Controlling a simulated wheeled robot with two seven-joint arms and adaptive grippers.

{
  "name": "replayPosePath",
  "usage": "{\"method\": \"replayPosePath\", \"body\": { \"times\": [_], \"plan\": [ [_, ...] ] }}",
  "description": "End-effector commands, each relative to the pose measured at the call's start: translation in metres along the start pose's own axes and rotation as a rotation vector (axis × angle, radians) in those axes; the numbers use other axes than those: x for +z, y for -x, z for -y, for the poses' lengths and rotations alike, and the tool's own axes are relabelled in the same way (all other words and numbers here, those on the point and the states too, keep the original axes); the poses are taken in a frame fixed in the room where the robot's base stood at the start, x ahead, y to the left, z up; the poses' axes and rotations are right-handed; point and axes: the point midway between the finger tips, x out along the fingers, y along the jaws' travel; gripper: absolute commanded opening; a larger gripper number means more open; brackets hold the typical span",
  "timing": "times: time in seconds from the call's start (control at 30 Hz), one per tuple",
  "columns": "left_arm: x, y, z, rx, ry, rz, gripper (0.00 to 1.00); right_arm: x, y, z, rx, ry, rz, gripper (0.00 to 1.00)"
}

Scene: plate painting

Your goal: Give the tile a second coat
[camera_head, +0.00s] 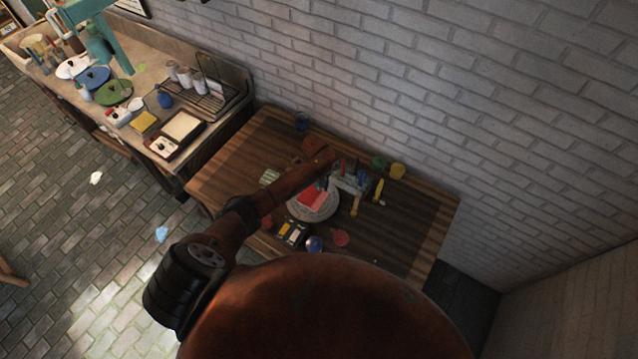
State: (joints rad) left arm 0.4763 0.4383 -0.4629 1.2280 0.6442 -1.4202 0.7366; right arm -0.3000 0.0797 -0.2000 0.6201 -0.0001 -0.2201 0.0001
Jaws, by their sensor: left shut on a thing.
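A red tile (312,197) lies on a round pale grey stand (318,213) on the wooden table. My left arm reaches over the table from the lower left and partly covers the stand's left side. My left gripper (323,156) is at the arm's far end, beyond the tile and near the brush holder. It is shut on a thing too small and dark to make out. A holder (349,181) with several upright coloured handles stands right behind the tile. A yellow-handled tool (378,190) is to its right. My right gripper is not in view.
A paint box (292,232), a blue ball-like item (314,243) and a reddish item (340,237) lie in front of the stand. Green (379,162) and yellow (397,171) pots are at the back. The table's right end (425,215) is clear. A brick wall stands behind.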

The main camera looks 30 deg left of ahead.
Motion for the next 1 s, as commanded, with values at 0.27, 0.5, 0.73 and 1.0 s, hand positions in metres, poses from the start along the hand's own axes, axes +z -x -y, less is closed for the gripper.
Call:
{"method": "replayPosePath", "body": {
  "times": [0.27, 0.5, 0.73, 1.0],
  "plan": [
    [0.000, 0.001, 0.000, 0.000, 0.000, 0.000, 0.00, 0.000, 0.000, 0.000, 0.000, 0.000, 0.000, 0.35],
    [-0.001, 0.020, -0.002, 0.000, 0.000, -0.001, 0.00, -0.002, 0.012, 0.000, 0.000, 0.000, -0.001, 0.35],
    [-0.001, 0.037, -0.003, 0.000, -0.001, -0.002, 0.00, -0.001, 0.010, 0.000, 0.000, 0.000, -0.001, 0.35],
    [-0.002, 0.057, -0.005, 0.000, 0.001, -0.001, 0.00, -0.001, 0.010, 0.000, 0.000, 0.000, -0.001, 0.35]
  ]
}}
